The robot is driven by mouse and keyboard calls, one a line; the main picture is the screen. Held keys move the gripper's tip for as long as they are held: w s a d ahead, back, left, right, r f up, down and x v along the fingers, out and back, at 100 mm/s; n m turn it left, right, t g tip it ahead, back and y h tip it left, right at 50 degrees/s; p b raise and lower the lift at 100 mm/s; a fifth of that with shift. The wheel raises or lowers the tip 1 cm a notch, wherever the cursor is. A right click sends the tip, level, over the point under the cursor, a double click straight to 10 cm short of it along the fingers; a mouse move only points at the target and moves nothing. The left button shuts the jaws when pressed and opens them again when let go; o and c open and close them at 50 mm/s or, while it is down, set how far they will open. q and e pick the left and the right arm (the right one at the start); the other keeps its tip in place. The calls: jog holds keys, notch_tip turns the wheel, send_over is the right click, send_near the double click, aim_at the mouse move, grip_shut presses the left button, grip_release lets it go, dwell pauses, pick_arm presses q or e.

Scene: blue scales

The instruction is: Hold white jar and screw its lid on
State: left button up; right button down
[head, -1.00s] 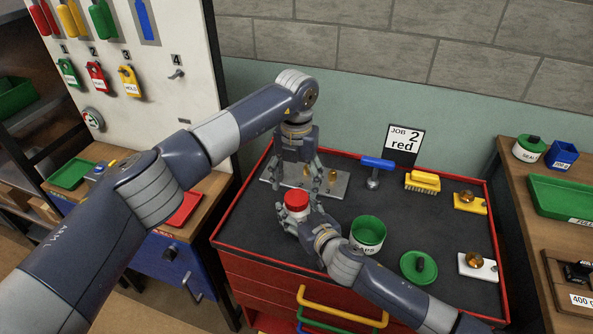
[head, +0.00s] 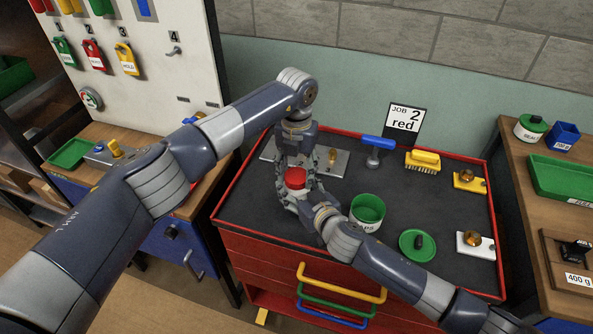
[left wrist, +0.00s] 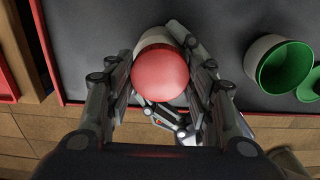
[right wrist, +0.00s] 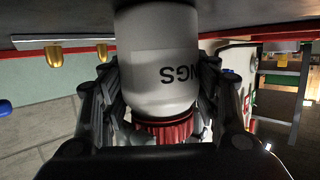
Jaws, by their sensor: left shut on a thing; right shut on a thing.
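The white jar (right wrist: 158,70) shows upside down in the right wrist view, with lettering on its side. A red ribbed lid (right wrist: 165,132) is at its mouth; whether it is fully seated I cannot tell. In the head view the red lid (head: 296,178) shows between my grippers, and the jar's body is mostly hidden. My left gripper (left wrist: 160,82) is shut on the lid from above, a finger on each side. My right gripper (right wrist: 158,112) is shut around the jar's body from the side, below the lid.
A green-lined white pot (head: 367,211) stands right of my right gripper, with a green lid (head: 417,245) beside it. A metal plate (head: 333,172) lies behind my grippers. A blue-handled tool (head: 377,146) and a yellow brush (head: 422,161) stand behind. A red rim (head: 232,222) edges the top.

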pick_arm(q)
jog(key=o, duration=1.2)
pick_arm(e)
jog(key=shift+f, duration=0.1)
pick_arm(q)
jog(key=shift+r, duration=2.3)
jog(key=shift+c, duration=0.5)
notch_tip(320, 180, up, 4)
jog(key=shift+f, duration=0.25)
jog(key=shift+f, duration=4.05)
